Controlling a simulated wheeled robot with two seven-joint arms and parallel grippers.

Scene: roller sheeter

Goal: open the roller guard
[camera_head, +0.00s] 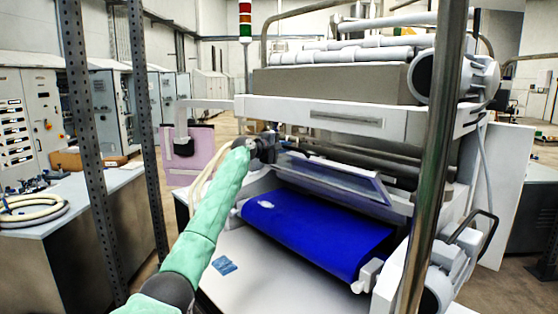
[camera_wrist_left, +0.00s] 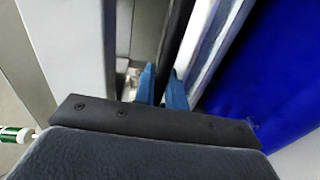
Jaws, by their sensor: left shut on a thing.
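The roller guard (camera_head: 340,178) is a clear panel in a pale frame, slanting above the blue belt (camera_head: 315,232) at the front of the machine. My left gripper (camera_head: 278,150) is at the guard's upper left end, its arm in a green sleeve reaching in from below. In the left wrist view, its two blue fingertips (camera_wrist_left: 162,88) are close together on a dark strip beside the guard's pale frame (camera_wrist_left: 203,45). The gripper is shut on the guard; the exact contact is partly hidden between the fingers. My right gripper is not in view.
The sheeter's white crossbar (camera_head: 345,117) is just above the guard. A metal post (camera_head: 432,170) stands in front at the right, and perforated uprights (camera_head: 85,130) at the left. A blue cloth-like piece (camera_head: 224,265) lies on the white table (camera_head: 255,290), otherwise mostly clear.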

